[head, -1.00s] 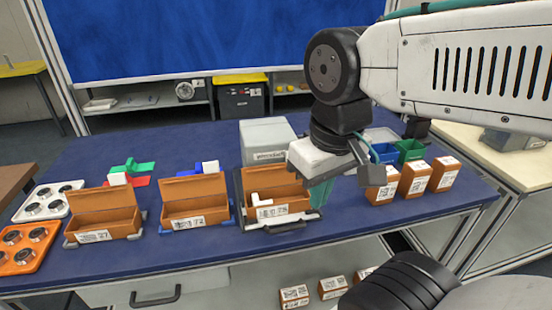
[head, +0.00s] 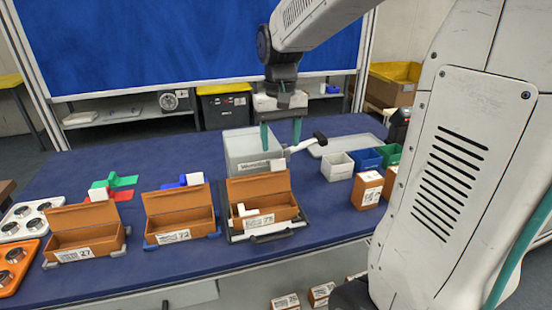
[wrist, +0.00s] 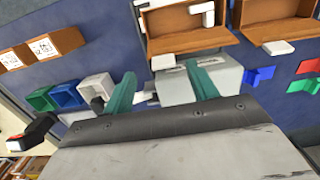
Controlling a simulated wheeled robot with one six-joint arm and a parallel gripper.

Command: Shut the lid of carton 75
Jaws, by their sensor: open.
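Carton 75 (head: 260,215) is an open brown box at the right of three, its label small but seeming to read 75. Its lid (head: 258,187) stands up along the far side, and a white piece (head: 240,210) shows inside. In the wrist view the carton's lid (wrist: 190,43) lies just beyond my fingers. My gripper (head: 281,137) is open, its teal fingers pointing down behind the carton, over the grey bin's right side. The fingers also show in the wrist view (wrist: 163,90), apart from the lid with nothing held between them.
Open cartons 72 (head: 180,222) and 27 (head: 85,242) stand to the left. The grey bin (head: 235,145) is behind carton 75; a white tool with a black end (head: 319,138) is beside it. Small bins (head: 337,167) and closed brown boxes (head: 367,192) are to the right.

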